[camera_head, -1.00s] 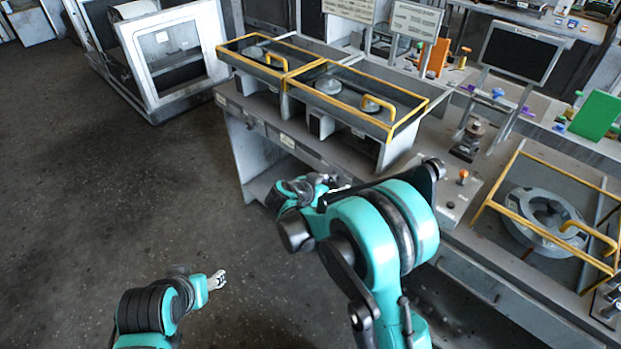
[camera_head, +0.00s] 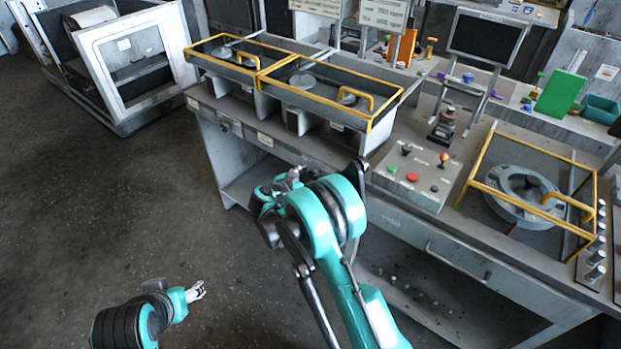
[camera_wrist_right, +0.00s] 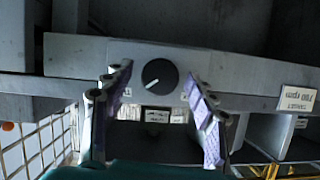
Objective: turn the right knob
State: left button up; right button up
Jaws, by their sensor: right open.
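In the right wrist view, a round black knob (camera_wrist_right: 160,76) with a white pointer line toward the lower left sits on a grey front panel (camera_wrist_right: 75,55). My right gripper (camera_wrist_right: 160,108) is open, with its purple-padded fingers left and right of the knob in the picture; contact is not visible. In the head view, my right gripper (camera_head: 292,176) is small and in front of the workbench (camera_head: 240,155); my arm hides part of the bench front. I cannot tell a knob there. My left gripper (camera_head: 197,291) is low over the floor, away from the bench; its jaw state is unclear.
Yellow-framed lids (camera_head: 330,100) top the bench. A control box (camera_head: 415,175) with coloured buttons and a round housing (camera_head: 525,192) lie to the right. A white label plate (camera_wrist_right: 297,99) shows right of the knob. The floor (camera_head: 100,210) at left is clear.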

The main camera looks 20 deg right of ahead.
jog(key=c, duration=1.2)
jog(key=shift+o, duration=0.2)
jog(key=shift+n, duration=0.3)
jog(key=shift+w+a+n+g+h+b, duration=0.1)
jog(key=shift+n+g+h+b, duration=0.15)
jog(key=shift+n+g+h, duration=0.25)
jog(key=shift+w+a+n+g+h+b, duration=0.1)
jog(key=shift+n+g+h+b, duration=0.15)
jog(key=shift+n, duration=0.45)
jog(key=n, duration=0.1)
jog(key=n+g+h+b, duration=0.1)
jog(key=n, duration=0.1)
jog(key=shift+f+g+h, duration=0.1)
jog(key=shift+g+h, duration=0.15)
jog(key=shift+w+n, duration=0.1)
jog(key=shift+n, duration=0.3)
